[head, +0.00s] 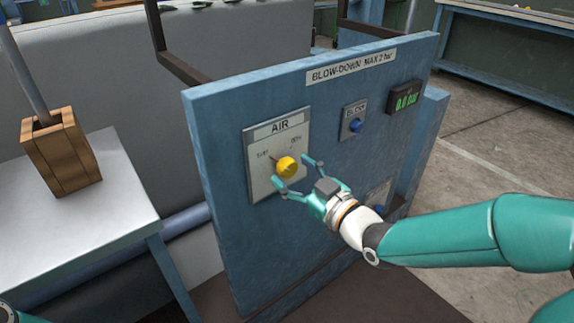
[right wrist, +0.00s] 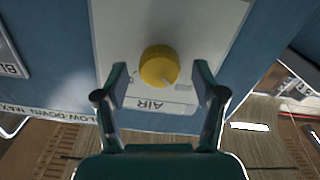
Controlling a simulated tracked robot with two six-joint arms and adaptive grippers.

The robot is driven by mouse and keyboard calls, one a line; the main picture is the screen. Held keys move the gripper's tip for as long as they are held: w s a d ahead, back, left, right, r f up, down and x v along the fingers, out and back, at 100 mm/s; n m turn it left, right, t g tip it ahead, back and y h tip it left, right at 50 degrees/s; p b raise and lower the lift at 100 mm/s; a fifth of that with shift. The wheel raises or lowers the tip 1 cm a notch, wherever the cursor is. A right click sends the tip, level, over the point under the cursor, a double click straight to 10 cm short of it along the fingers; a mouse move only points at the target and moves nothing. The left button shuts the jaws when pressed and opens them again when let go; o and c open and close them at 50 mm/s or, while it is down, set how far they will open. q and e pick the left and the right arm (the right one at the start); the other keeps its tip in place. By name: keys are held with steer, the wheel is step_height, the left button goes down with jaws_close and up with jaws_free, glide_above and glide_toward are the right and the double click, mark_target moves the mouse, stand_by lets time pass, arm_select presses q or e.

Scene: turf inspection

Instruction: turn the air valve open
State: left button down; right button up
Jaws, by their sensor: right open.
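The air valve is a round yellow knob (head: 287,167) on a pale plate (head: 262,186) marked AIR, on the blue panel. Its pointer is toward the upper left, at the label that seems to read SHUT; the OPEN label is at the upper right. My right gripper (head: 293,172) is open at the knob, one finger on each side. In the right wrist view the knob (right wrist: 158,65) shows between and beyond the open fingertips, with a visible gap on both sides. My left gripper does not show.
The blue panel (head: 225,150) also carries a blue BLOW button (head: 356,126), a green display (head: 405,99) reading about 0.0 bar and another blue button (head: 379,210) lower down. A pale side table (head: 85,225) with a wooden block holder (head: 62,150) stands at left. Open floor lies at right.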

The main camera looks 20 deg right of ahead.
steer(key=shift+x, duration=1.1)
